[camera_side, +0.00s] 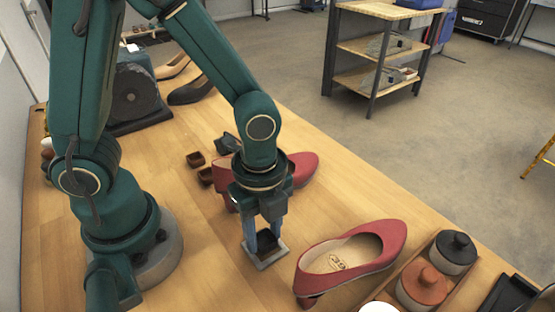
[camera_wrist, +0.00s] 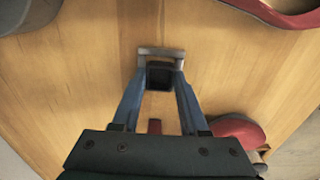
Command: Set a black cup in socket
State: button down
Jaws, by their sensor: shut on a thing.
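The black cup (camera_side: 265,242) is small and square, and it sits between the fingertips of my gripper (camera_side: 262,246). My gripper is shut on it and points down. The socket (camera_side: 270,261) is a low grey square frame on the wooden table, directly under the cup. In the wrist view, the black cup (camera_wrist: 159,79) is between the blue fingers of my gripper (camera_wrist: 160,73), with the grey socket (camera_wrist: 161,51) around or just beyond it. I cannot tell whether the cup rests on the socket's floor or hangs slightly above it.
A red shoe (camera_side: 378,240) stands close to the right of the socket. Another red shoe (camera_side: 303,168) is behind my gripper. A tray with lidded jars (camera_side: 424,286) is at front right. Table left of the socket is clear.

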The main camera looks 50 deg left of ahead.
jog(key=shift+f, duration=0.4)
dwell(0.5)
jog(key=shift+c, duration=1.8)
grip_release()
jog(key=shift+r, duration=0.1)
jog(key=shift+r, duration=3.4)
